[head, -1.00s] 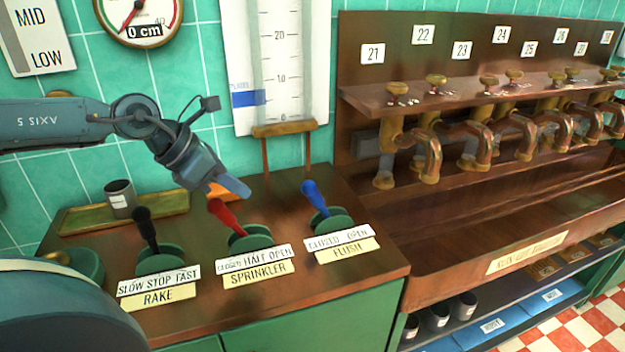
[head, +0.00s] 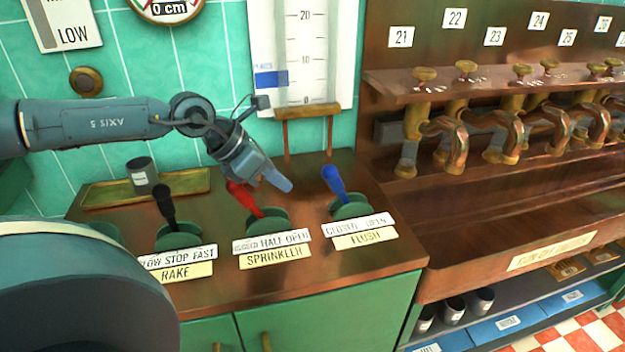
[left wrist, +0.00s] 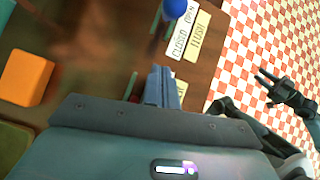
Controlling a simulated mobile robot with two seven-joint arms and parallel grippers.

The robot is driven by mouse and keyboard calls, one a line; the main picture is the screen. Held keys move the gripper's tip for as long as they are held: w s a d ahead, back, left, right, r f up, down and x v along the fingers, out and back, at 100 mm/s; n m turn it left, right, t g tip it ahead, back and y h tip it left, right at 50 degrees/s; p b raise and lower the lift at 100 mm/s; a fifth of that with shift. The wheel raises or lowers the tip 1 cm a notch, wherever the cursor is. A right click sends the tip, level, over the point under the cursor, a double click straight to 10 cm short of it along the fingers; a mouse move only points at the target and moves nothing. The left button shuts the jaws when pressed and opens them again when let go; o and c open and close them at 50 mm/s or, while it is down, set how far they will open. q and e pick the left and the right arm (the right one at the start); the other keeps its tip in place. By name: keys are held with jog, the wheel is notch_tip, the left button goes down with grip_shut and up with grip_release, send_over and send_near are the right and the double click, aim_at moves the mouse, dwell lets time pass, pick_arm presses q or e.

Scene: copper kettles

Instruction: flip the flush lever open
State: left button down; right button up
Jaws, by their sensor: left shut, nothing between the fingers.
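The flush lever has a blue handle (head: 334,182) on a green round base, behind a CLOSED–OPEN label (head: 358,226) and a FLUSH label. The handle leans up and left, toward the CLOSED side. My left gripper (head: 286,183) is shut and empty, left of the blue handle and apart from it, above the wooden counter just behind the red sprinkler lever (head: 246,200). In the left wrist view, its closed fingers (left wrist: 161,88) are beside the blue knob (left wrist: 175,8), with a gap. My right gripper (left wrist: 266,80) shows there over the checkered floor, its fingers apart.
The black rake lever (head: 166,207) stands at the left. A dark cup (head: 141,174) stands on a brass tray (head: 190,182) behind. An orange block (left wrist: 25,78) lies on the counter.

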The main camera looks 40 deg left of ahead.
aim_at(339, 189)
pick_arm(q)
jog(key=shift+p+x, duration=0.3)
jog(key=shift+x, duration=0.75)
jog(key=x, duration=0.3)
jog(key=shift+w+r+p, duration=0.15)
jog(key=shift+r+p, duration=0.05)
jog(key=shift+p, duration=0.15)
jog(key=shift+w+d+r+p, duration=0.45)
jog(key=shift+w+r, duration=0.1)
jog(key=shift+w, duration=0.2)
jog(key=shift+w+d+r, duration=0.2)
jog(key=shift+w+d, duration=0.1)
jog(key=shift+w, duration=0.35)
pick_arm(e)
jog(key=shift+s+d+r, duration=0.1)
jog(key=shift+r, duration=0.65)
jog(key=shift+f, duration=0.1)
pick_arm(q)
jog(key=shift+p, duration=0.3)
